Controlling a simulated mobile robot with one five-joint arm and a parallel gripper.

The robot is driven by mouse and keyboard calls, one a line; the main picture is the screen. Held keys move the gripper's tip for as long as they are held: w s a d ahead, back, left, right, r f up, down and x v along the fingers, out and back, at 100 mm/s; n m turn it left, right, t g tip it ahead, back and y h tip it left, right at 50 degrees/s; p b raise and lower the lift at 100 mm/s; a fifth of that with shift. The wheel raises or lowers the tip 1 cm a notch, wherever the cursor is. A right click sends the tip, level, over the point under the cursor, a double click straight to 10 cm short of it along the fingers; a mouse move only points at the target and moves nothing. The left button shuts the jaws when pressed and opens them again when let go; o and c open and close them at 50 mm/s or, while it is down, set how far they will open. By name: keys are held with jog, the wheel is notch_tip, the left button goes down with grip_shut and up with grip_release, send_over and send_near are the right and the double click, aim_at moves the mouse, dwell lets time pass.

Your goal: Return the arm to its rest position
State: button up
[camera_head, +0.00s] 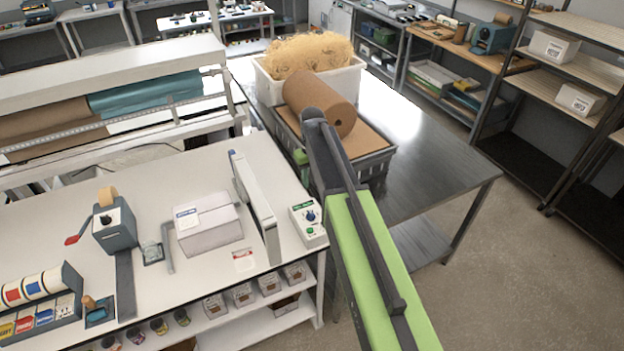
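My arm reaches up from the bottom right of the head view, with a long green link and a dark grey joint at its far end. It passes in front of the grey crate (374,166). A small green part of my arm shows at the crate's left side. My gripper and its fingers are hidden behind the arm. I cannot tell whether my arm touches the roll or the crate.
A white bin (355,80) of shredded paper stands behind the crate on the metal table (440,150). The white workbench (200,265) at left holds a white box (208,228), a tape dispenser (114,226) and a control box (308,224). Floor at right is clear.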

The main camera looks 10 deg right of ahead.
jog(key=s+f+m+b, duration=0.3)
jog(key=s+f+b, duration=1.7)
jog(key=f+b, duration=0.5)
jog(key=shift+s+d, duration=0.3)
